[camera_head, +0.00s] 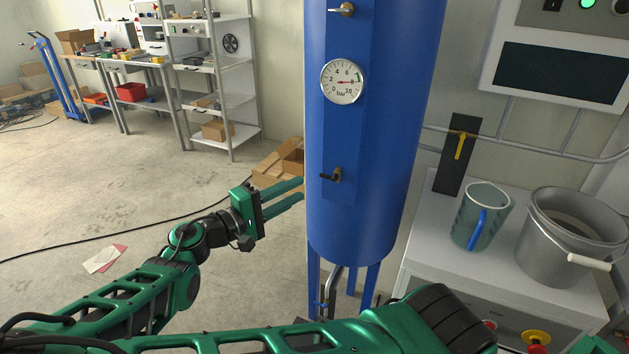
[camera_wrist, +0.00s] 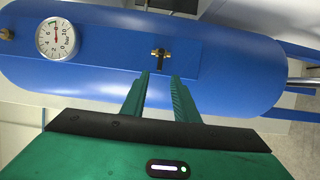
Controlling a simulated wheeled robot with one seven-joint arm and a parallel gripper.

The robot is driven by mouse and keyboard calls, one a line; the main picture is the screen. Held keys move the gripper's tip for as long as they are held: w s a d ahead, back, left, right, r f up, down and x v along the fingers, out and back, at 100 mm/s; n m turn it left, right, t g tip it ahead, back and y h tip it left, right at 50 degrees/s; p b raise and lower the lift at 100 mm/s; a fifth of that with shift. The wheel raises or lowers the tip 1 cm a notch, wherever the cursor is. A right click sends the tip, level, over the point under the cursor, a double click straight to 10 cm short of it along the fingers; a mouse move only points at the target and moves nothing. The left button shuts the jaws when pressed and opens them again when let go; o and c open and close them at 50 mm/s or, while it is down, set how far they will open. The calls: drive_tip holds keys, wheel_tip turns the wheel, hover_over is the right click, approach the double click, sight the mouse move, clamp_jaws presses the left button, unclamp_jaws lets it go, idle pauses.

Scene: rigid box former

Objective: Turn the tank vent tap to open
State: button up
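The blue tank (camera_head: 385,140) stands upright in the middle of the head view. A small tap with a black lever (camera_head: 329,177) sits low on its front panel, the lever pointing left. In the wrist view this tap (camera_wrist: 158,54) shows a brass body and dark lever, just beyond my fingertips. A second tap (camera_head: 342,10) with a pale lever sits higher, above the gauge. I see no label telling which is the vent. My green gripper (camera_head: 302,188) is open and empty, left of the lower tap; its fingers (camera_wrist: 159,78) are apart and not visibly touching it.
A round pressure gauge (camera_head: 342,81) is on the tank panel. The floor at left is mostly clear.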

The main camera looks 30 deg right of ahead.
sight(329, 176)
drive_tip(key=w+d, duration=0.1)
drive_tip(key=d, duration=0.6)
drive_tip(key=shift+w+d, duration=0.25)
drive_tip(key=shift+d, duration=0.1)
clamp_jaws()
